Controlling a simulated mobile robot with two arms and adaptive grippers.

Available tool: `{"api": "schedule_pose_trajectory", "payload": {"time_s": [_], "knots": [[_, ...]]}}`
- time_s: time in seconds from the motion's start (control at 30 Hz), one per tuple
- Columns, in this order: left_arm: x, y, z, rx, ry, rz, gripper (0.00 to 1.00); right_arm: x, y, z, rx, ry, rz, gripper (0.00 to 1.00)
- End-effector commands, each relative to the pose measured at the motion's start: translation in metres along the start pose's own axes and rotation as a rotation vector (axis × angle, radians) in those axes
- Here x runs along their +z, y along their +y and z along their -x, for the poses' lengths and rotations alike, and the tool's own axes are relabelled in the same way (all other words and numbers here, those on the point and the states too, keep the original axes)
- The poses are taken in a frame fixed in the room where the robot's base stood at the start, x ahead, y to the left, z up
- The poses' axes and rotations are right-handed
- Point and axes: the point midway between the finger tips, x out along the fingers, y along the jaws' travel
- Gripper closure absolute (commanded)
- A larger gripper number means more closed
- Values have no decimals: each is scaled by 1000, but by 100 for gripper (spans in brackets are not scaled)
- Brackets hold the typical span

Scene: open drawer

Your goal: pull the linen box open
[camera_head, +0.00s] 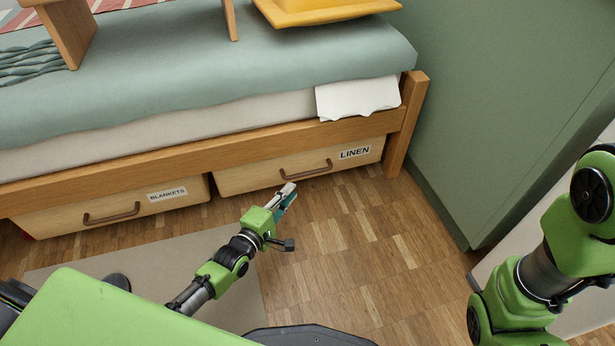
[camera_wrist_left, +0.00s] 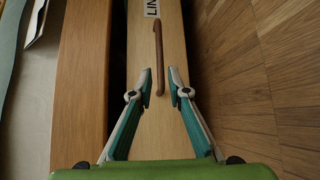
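The linen box (camera_head: 243,181) is a light wooden drawer under the bed, labelled LINEN (camera_head: 355,153), with a brown bar handle (camera_head: 308,171). It looks pushed in under the bed rail. My left gripper (camera_head: 287,193) is in front of the box, near the left end of the handle. In the left wrist view the left gripper (camera_wrist_left: 160,80) is open. The near end of the handle (camera_wrist_left: 158,50) shows between its fingertips; I cannot tell how far away it is. My right arm shows at the right, but its gripper is out of view.
A blankets box (camera_head: 60,217) is to the left of the linen box. The bed rail (camera_head: 200,160) and bed leg (camera_head: 406,125) frame the boxes. A green cabinet (camera_head: 480,100) stands to the right. Parquet floor (camera_head: 345,230) in front is clear; a beige mat (camera_head: 150,260) lies left.

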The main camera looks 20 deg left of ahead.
Motion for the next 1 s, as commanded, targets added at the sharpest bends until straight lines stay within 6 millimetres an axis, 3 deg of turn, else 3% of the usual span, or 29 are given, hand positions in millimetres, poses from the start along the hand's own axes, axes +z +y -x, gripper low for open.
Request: {"api": "schedule_pose_trajectory", "payload": {"time_s": [0.03,0.1,0.43,0.63,0.93,1.0], "knots": [[0,-5,-14,7,-1,0,84,-2,-3,16,1,-9,0,60],[-1,-6,-30,6,0,-1,84,-5,-5,25,1,-10,0,60],[0,-4,-88,4,-1,-2,84,-17,-12,60,-1,-12,0,60],[1,-1,-102,3,-2,-1,84,-19,-13,66,-1,-11,0,60],[1,1,-103,2,-1,-2,84,-19,-13,66,-1,-11,0,60],[1,1,-103,2,-1,-2,99,-19,-13,66,-1,-11,0,60]]}}
